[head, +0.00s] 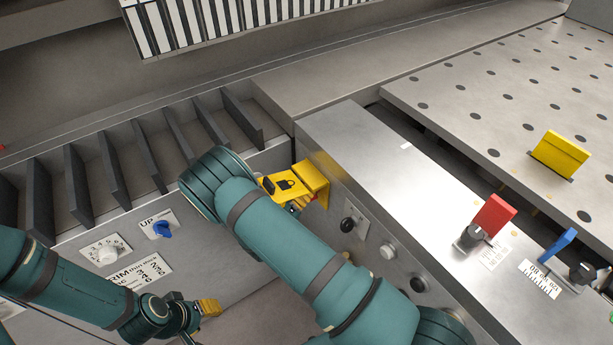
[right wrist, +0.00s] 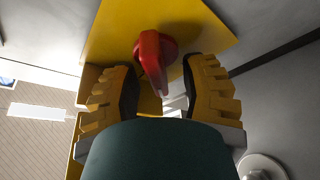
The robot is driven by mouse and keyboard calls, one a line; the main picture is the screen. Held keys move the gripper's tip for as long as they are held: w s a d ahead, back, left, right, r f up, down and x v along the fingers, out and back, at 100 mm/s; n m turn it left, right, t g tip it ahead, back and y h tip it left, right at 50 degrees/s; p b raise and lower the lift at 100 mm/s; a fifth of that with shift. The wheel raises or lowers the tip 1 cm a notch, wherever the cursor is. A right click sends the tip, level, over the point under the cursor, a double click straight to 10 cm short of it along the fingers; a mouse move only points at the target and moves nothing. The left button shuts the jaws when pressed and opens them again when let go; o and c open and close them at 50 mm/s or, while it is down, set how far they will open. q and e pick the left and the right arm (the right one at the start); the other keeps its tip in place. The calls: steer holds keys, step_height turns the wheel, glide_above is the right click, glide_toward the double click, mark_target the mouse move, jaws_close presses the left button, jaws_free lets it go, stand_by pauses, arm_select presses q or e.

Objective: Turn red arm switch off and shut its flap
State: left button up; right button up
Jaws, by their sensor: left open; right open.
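In the right wrist view a red switch (right wrist: 153,58) stands out from a yellow backing plate (right wrist: 215,30). My right gripper (right wrist: 165,90) is open, with one finger on each side of the red switch lever; I cannot tell whether they touch it. In the head view the yellow flap with a padlock mark (head: 287,184) stands out from the yellow housing (head: 318,178) on the console's side, so it looks open. My right gripper (head: 300,203) is mostly hidden behind the flap and my arm, and the red switch is hidden there. My left gripper (head: 200,312) is low at the left, open and away from the flap.
A black knob (head: 347,224) and a white knob (head: 388,251) sit beside the housing. A blue UP switch (head: 162,229) and a white dial (head: 105,252) are on the left panel. A red block (head: 493,215) and blue lever (head: 557,245) stand on the console top.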

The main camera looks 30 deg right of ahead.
steer(key=shift+d, duration=0.2)
jaws_close()
steer(key=shift+r, duration=0.1)
steer(key=n+y+p, duration=0.1)
steer(key=n, duration=0.1)
steer(key=n+p, duration=0.1)
steer(key=n, duration=0.2)
steer(key=shift+t+y, duration=0.4)
steer(key=shift+w+n+y+p, duration=0.1)
steer(key=shift+n+y+p, duration=0.6)
steer(key=shift+n, duration=1.3)
steer(key=shift+f+g, duration=0.2)
steer(key=shift+g, duration=0.1)
